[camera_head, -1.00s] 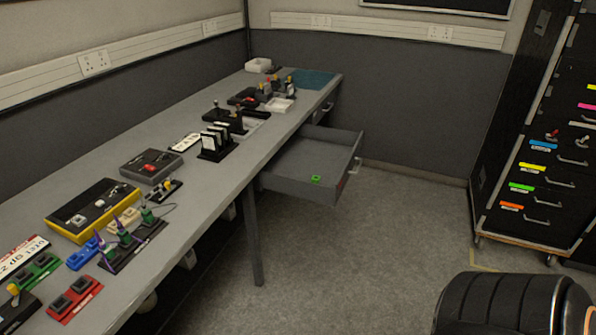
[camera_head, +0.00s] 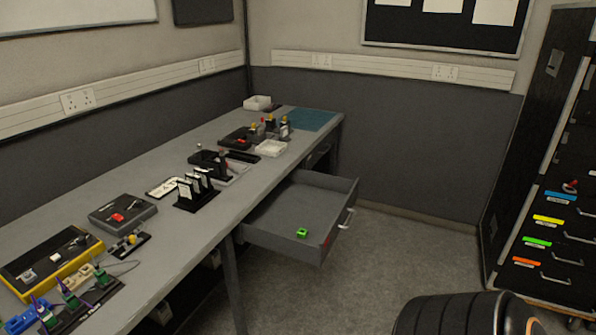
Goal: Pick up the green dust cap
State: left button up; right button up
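The green dust cap (camera_head: 302,233) is a small bright green piece lying in the open grey drawer (camera_head: 265,237), near its front right end. The drawer is pulled out from under the workbench and holds nothing else that I can make out. Neither of my grippers is in the view.
The long grey workbench (camera_head: 150,212) runs along the left wall with several devices and holders on it. A black cabinet (camera_head: 540,150) stands at the right. A black ribbed object (camera_head: 450,315) is at the bottom right. The floor (camera_head: 385,258) beside the drawer is clear.

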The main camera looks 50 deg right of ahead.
aim_at(302, 233)
jog(key=l, duration=0.6)
jog(key=k+l+u, duration=0.15)
jog(key=l, duration=1.1)
